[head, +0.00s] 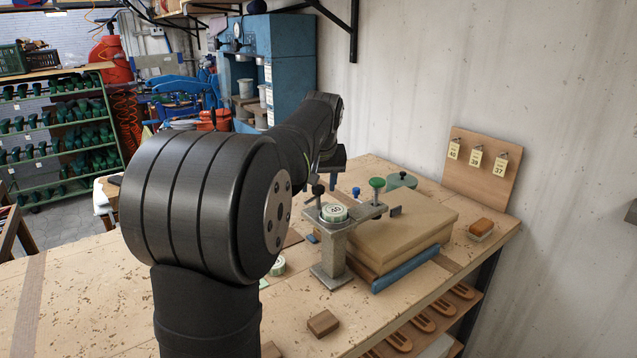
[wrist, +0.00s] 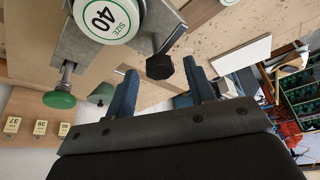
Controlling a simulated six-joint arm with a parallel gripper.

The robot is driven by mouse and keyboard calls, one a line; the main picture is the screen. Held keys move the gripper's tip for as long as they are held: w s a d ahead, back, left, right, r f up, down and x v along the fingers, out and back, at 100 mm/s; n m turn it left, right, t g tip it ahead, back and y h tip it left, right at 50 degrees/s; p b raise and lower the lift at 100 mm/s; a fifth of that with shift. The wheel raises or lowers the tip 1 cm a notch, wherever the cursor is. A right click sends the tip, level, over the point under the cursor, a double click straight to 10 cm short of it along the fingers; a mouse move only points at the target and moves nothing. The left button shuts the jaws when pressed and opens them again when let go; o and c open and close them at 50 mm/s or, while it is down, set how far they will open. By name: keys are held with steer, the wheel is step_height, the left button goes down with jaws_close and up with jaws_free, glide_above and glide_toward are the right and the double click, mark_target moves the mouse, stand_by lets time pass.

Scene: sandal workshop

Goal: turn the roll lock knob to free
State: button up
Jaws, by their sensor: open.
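A black knob (head: 318,190) stands on a stem beside the roll; in the wrist view the black knob (wrist: 160,67) lies between my fingertips, with a gap on each side. A green knob (head: 377,183) sits at the arm's other end; it also shows in the wrist view (wrist: 58,100). My gripper (wrist: 161,68) is open and empty, its blue fingers near the black knob. Which knob is the roll lock is not labelled.
Brown slabs (head: 412,232) over a blue one lie right of the stand. A wooden board (head: 480,175) with numbered tags stands against the wall. A wooden block (head: 323,323) and another label roll (head: 278,266) lie on the bench. My arm hides part of the bench.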

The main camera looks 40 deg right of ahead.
steer(key=c, duration=1)
steer(key=shift+o, duration=0.2)
steer(key=shift+w+m+g+h, duration=0.1)
steer(key=shift+m+g+h, duration=0.35)
steer(key=shift+m, duration=1.05)
steer(key=o, duration=1)
steer(key=shift+c, duration=0.2)
steer(key=shift+a+r, duration=0.1)
